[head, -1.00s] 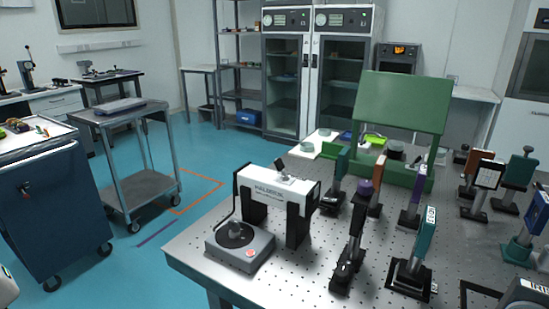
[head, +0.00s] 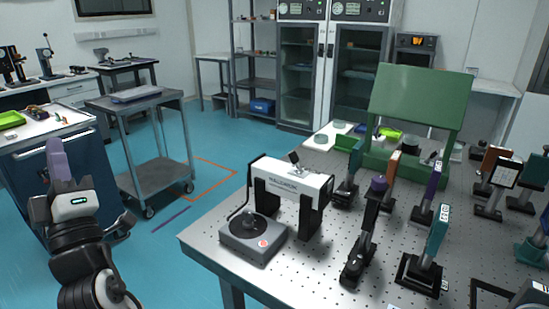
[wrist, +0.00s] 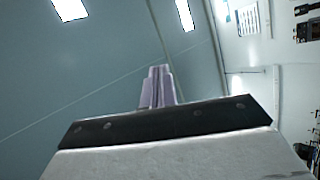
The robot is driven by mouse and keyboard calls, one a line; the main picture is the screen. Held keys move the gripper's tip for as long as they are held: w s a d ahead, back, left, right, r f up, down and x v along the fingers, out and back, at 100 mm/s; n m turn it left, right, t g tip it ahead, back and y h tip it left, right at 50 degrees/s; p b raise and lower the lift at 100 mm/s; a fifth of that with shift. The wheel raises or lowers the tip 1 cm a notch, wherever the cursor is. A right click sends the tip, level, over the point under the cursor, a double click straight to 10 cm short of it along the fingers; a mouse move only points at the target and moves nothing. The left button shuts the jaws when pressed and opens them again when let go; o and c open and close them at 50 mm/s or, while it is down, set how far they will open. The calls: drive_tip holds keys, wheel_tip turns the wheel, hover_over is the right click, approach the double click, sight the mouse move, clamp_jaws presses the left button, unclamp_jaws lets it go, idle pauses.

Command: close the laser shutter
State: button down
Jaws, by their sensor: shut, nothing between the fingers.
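A white laser housing (head: 293,184) with dark lettering stands on two black supports at the front left of the optical table (head: 330,258). A small dark and silver part (head: 295,161) sticks up at a tilt from its top; it looks like the shutter lever, but its exact state is too small to tell. My gripper (head: 57,150) is raised at the left of the head view, over the floor and blue cabinet side, well apart from the laser. Its lilac fingers are shut and empty, pointing up. In the wrist view the fingers (wrist: 157,84) show against wall and ceiling.
A grey unit with a black disc and red button (head: 253,237) sits before the laser. Several post-mounted optics, including a teal-topped one (head: 437,236), crowd the table to the right. A green panel (head: 420,98) stands behind. A grey cart (head: 150,140) stands left; floor between is clear.

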drive_tip(key=w+d+f+m+t+h, duration=0.1)
drive_tip(key=w+d+f+h, duration=0.15)
drive_tip(key=w+h, duration=0.3)
drive_tip(key=w+d+f+m+t+h, duration=0.1)
drive_tip(key=w+d+f+h, duration=0.1)
drive_tip(key=w+d+h, duration=0.3)
drive_tip(key=m+g+h+p, duration=0.25)
drive_tip(key=g+h, duration=0.65)
drive_tip(key=h, duration=1)
approach(278, 173)
wheel_tip(278, 173, up, 3)
drive_tip(key=shift+f+m+b, duration=0.15)
drive_tip(key=shift+m+b, duration=0.2)
drive_tip(key=shift+b, duration=0.1)
drive_tip(key=shift+w+d, duration=0.1)
drive_tip(key=p+x, duration=0.2)
drive_tip(key=x, duration=0.7)
drive_tip(key=shift+w+d, duration=0.2)
drive_tip(key=shift+w, duration=0.05)
